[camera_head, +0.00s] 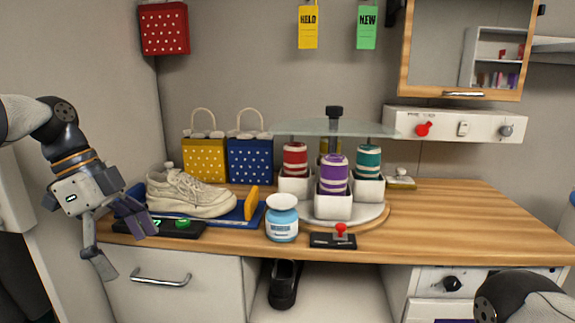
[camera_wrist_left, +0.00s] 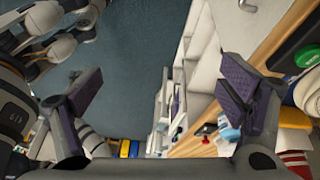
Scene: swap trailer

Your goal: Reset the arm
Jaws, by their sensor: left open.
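My left gripper (camera_head: 122,243) hangs at the left front edge of the wooden counter (camera_head: 450,222), with its fingers spread and nothing between them. In the left wrist view the two purple finger pads of this gripper (camera_wrist_left: 163,94) stand wide apart, with dark floor and cabinet fronts beyond. My right arm (camera_head: 520,298) shows only as a dark link at the bottom right. A small purple bit at the bottom edge may be part of the right gripper; its jaws are hidden.
A dark pad with a green button (camera_head: 183,223) lies close to the left gripper. A pale sneaker (camera_head: 190,194) rests on a blue tray behind it. A blue jar (camera_head: 282,218), a red-knobbed joystick (camera_head: 340,232) and a round carousel (camera_head: 375,213) stand further right. The right counter is clear.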

